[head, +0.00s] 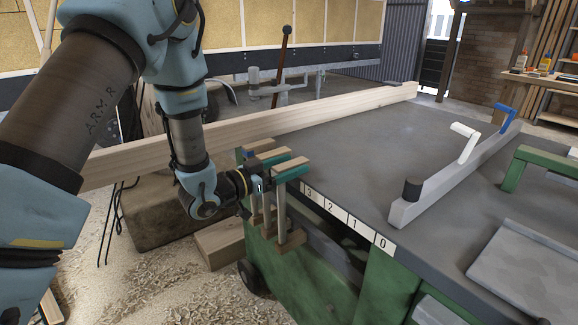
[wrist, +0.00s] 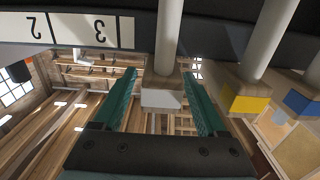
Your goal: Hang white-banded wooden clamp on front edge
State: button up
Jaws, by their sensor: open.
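The white-banded wooden clamp (wrist: 161,98) is between my gripper's two teal fingers (wrist: 160,82) in the wrist view, its pale bar running up to the dark front edge. The fingers stand apart on either side of it, with visible gaps. In the head view my gripper (head: 280,169) is at the table's front left corner, among the clamp tops. A clamp's lower wooden jaw (head: 291,240) hangs below the edge there. The white band cannot be made out in the head view. The front edge (head: 345,220) carries a white number strip.
A yellow-banded clamp (wrist: 246,100) and a blue-banded clamp (wrist: 298,101) hang beside it, close to one finger. A long wooden beam (head: 250,128) lies behind. A grey fence (head: 445,180) stands on the grey table (head: 350,140). The front edge along the numbers is clear.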

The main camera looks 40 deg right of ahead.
jog(key=shift+a, duration=0.1)
jog(key=a+b, duration=0.2)
jog(key=a, duration=0.9)
jog(key=w+a+f+n+t+y, duration=0.2)
jog(key=w+a+n+t+y, duration=0.35)
jog(key=w, duration=0.75)
jog(key=w+a+f+n+t+y, duration=0.15)
jog(key=a+y, duration=0.25)
jog(key=a, duration=0.4)
jog(key=w+a+r+n+t+y, duration=0.1)
jog(key=w+a+n+t+y, duration=0.15)
jog(key=a, duration=0.55)
jog(key=s+a+r+n+g+y, duration=0.2)
jog(key=s+a+n+g+y, duration=0.5)
jog(key=s+a, duration=0.8)
notch_tip(320, 180, up, 12)
jog(key=w+a+h+p, duration=0.1)
jog(key=w+p, duration=0.1)
jog(key=p, duration=1.1)
jog(key=shift+a+f+n, duration=0.2)
jog(key=shift+f+n, duration=0.05)
jog(key=shift+n, duration=0.2)
